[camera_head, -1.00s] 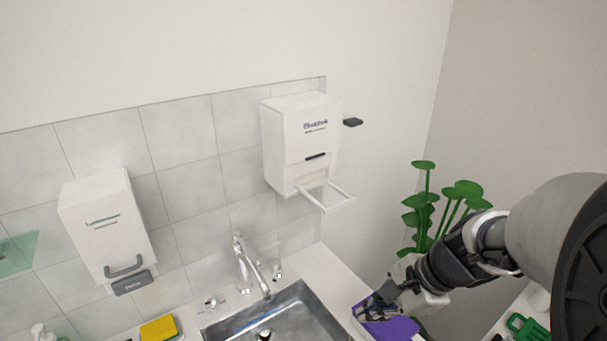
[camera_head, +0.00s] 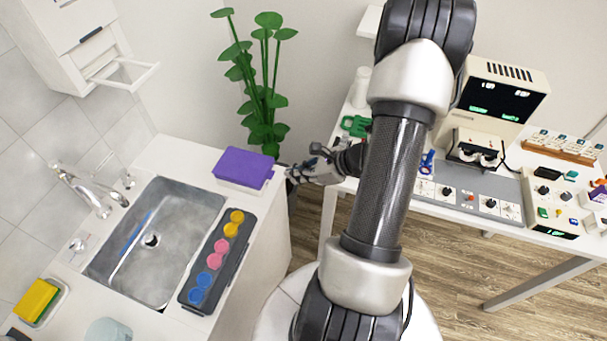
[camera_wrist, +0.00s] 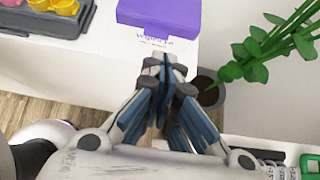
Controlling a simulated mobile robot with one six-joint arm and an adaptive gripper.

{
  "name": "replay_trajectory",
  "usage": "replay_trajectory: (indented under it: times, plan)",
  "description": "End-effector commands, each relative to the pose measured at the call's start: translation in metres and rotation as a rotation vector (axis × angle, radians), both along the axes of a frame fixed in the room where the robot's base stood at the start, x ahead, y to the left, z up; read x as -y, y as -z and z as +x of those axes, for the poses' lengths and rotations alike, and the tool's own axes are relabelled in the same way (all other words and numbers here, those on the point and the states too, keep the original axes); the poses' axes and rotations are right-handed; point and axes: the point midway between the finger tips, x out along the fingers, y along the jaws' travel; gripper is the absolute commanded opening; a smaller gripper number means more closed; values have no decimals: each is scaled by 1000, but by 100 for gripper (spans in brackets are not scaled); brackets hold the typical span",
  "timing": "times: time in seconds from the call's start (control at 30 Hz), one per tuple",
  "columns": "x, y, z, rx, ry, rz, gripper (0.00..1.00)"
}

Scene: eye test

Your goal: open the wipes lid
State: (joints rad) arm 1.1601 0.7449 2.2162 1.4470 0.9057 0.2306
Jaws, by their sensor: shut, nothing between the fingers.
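The wipes box has a purple lid (camera_head: 245,167) and a white body (camera_head: 238,187). It stands on the counter corner right of the sink in the head view, and its lid is down. In the wrist view the purple lid (camera_wrist: 158,14) is at the top, with a small tab on its near edge above a white front with lettering. My gripper (camera_head: 291,173) is just right of the box, apart from it. In the wrist view my gripper (camera_wrist: 160,65) has its fingertips together, empty, below the box front.
A grey tray (camera_head: 187,294) with several coloured round pieces lies between the sink (camera_head: 160,250) and the counter edge. A potted plant (camera_head: 262,90) stands behind the box. A white table with devices (camera_head: 470,205) is at right. A yellow sponge (camera_head: 36,299) lies front left.

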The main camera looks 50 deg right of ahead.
Motion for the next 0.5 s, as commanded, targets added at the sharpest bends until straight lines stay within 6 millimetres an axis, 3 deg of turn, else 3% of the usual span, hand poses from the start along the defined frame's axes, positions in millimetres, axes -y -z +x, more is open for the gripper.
replay_trajectory:
  times: [0.2,0.5]
  plan:
    - [-11,24,26,1,-4,0,0]
    - [-15,31,36,0,-1,0,0]
